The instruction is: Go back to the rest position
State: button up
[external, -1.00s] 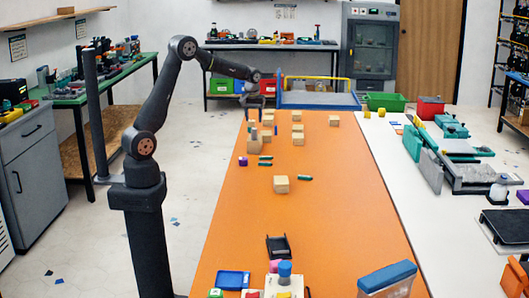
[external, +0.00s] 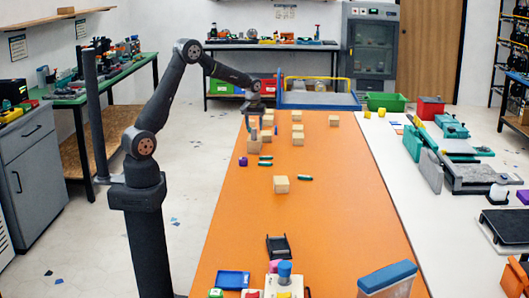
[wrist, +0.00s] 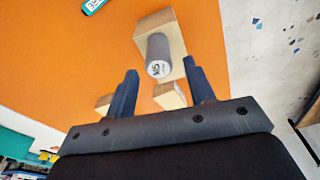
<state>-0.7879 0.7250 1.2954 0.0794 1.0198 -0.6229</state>
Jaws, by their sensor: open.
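My gripper (external: 253,126) is over the far left part of the orange table (external: 330,220), close above a group of wooden blocks. In the wrist view my gripper (wrist: 161,68) has its two dark fingers apart with nothing clamped between them. A grey cylinder (wrist: 158,55) with a label on its end stands against or on a wooden block (wrist: 152,24), in line with the gap between the fingers. In the external view that block (external: 254,147) shows under the gripper, and the cylinder is hard to tell from the fingers.
Several wooden blocks (external: 298,139) stand around the gripper, with another block (external: 281,184) nearer the camera. Small green pieces (external: 305,178) and a purple cube (external: 243,161) lie nearby. A black tray (external: 278,247) is at the front. The table's right middle is clear.

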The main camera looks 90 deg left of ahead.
jog(key=w+d+r, duration=0.3)
jog(key=d+r, duration=0.4)
jog(key=d, duration=0.4)
jog(key=w+d+f, duration=0.3)
jog(key=w+f, duration=0.1)
jog(key=w, duration=0.4)
jog(key=w+d+f, duration=0.3)
jog(key=w, duration=0.5)
jog(key=a+f, duration=0.2)
jog(key=a, duration=0.1)
jog(key=a+f, duration=0.2)
jog(key=a, duration=0.2)
jog(key=s+a+f, duration=0.1)
jog(key=a+f, duration=0.1)
jog(key=a, duration=0.2)
jog(key=shift+a+f, duration=0.15)
jog(key=shift+f, duration=0.2)
jog(key=shift+a+f, duration=0.25)
jog(key=shift+f, duration=0.05)
jog(key=shift+a+f, duration=0.1)
jog(key=shift+f, duration=0.5)
